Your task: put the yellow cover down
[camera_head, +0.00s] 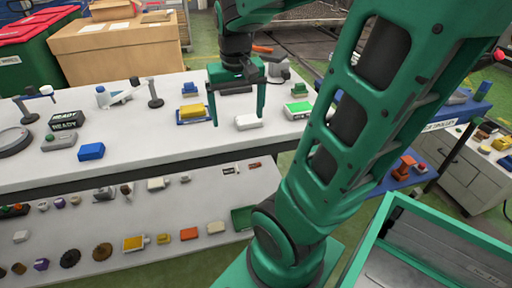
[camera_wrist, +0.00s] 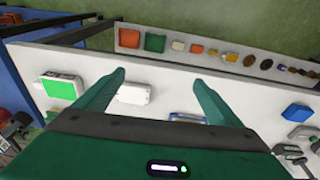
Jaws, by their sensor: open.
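A yellow block (camera_head: 192,110), which looks like the yellow cover, sits on a blue base (camera_head: 207,121) on the white table, left of my gripper. My gripper (camera_head: 238,119) is open and empty above the table, over a white block (camera_head: 248,122). In the wrist view, the gripper (camera_wrist: 160,80) has its fingers spread, with the white block (camera_wrist: 134,94) near the left finger. Part of a blue base (camera_wrist: 186,117) shows behind the right finger; the yellow block on it is hidden there.
A green-topped block (camera_head: 298,108) stands right of the gripper and a small blue block (camera_head: 190,88) behind the yellow one. A blue box (camera_head: 91,151) and a READY sign (camera_head: 67,120) stand at the left. A lower shelf (camera_head: 200,205) holds several small parts. Table between is clear.

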